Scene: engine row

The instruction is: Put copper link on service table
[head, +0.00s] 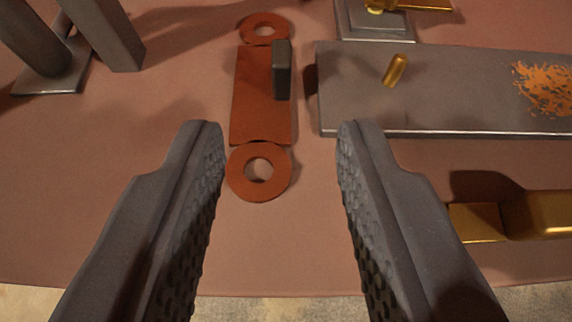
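The copper link (255,110) lies flat on the brown surface. It is a reddish-brown flat bar with a ring at each end, pointing away from me, and a dark grey upright block (282,70) stands at its right side. My gripper (280,150) is open and empty. Its two dark textured fingers are spread to the left and right of the link's near ring, apart from it. The brown round-edged surface (160,170) under the link may be the service table; I cannot tell.
A grey metal plate (440,118) with a small brass pin (396,70) and orange shavings (543,88) lies at right. Brass parts (540,213) lie at lower right. A grey stepped block (375,22) stands behind. Grey posts (105,30) stand at upper left.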

